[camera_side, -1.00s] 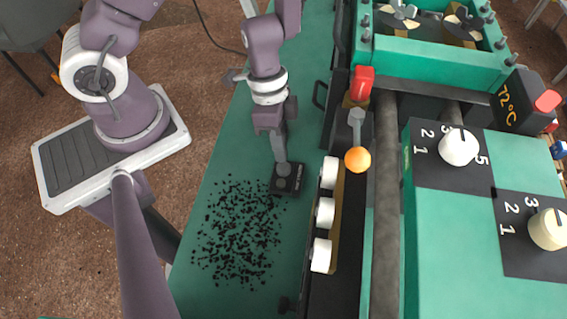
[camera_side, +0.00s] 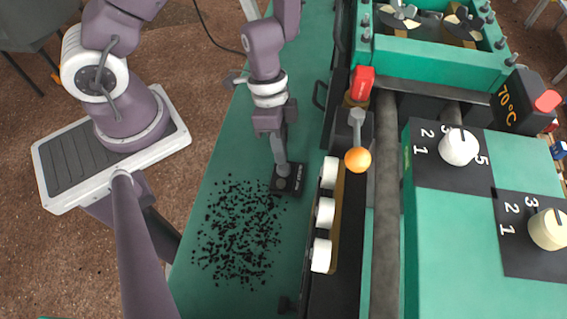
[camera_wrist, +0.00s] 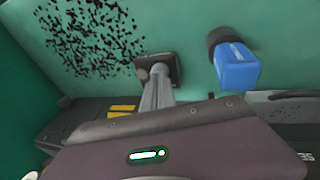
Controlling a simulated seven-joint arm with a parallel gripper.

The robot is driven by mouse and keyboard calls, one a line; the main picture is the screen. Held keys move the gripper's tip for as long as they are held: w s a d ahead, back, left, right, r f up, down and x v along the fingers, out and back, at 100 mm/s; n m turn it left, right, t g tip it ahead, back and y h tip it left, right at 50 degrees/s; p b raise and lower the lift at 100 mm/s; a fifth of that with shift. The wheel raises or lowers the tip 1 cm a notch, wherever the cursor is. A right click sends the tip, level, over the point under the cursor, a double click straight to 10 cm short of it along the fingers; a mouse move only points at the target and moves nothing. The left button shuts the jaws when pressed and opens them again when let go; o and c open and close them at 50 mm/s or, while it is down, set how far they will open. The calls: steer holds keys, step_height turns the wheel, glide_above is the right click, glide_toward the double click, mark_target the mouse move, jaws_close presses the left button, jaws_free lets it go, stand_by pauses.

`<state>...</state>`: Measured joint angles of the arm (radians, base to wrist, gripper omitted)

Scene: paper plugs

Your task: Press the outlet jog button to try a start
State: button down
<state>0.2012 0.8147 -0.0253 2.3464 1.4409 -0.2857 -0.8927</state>
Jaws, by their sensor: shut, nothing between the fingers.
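The outlet jog button sits on a small dark box (camera_side: 289,180) on the green surface, left of the white rollers. My gripper (camera_side: 283,169) is shut and empty, pointing down with its fingertips over the box, at or very near its top. Contact and whether the button is pressed down cannot be told. In the wrist view my shut fingers (camera_wrist: 158,72) reach to the dark box (camera_wrist: 172,68), and cover part of it. The button itself is largely hidden by the fingertips.
Black scraps (camera_side: 240,232) lie scattered left of the box. White rollers (camera_side: 325,212) and an orange-knobbed lever (camera_side: 357,159) stand to the right. A display (camera_side: 514,98) reads 70 °C. A blue object (camera_wrist: 236,66) in a dark holder stands near the box in the wrist view.

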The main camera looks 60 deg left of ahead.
steer(key=shift+f, duration=0.75)
stand_by(0.3)
steer(key=shift+r, duration=1.1)
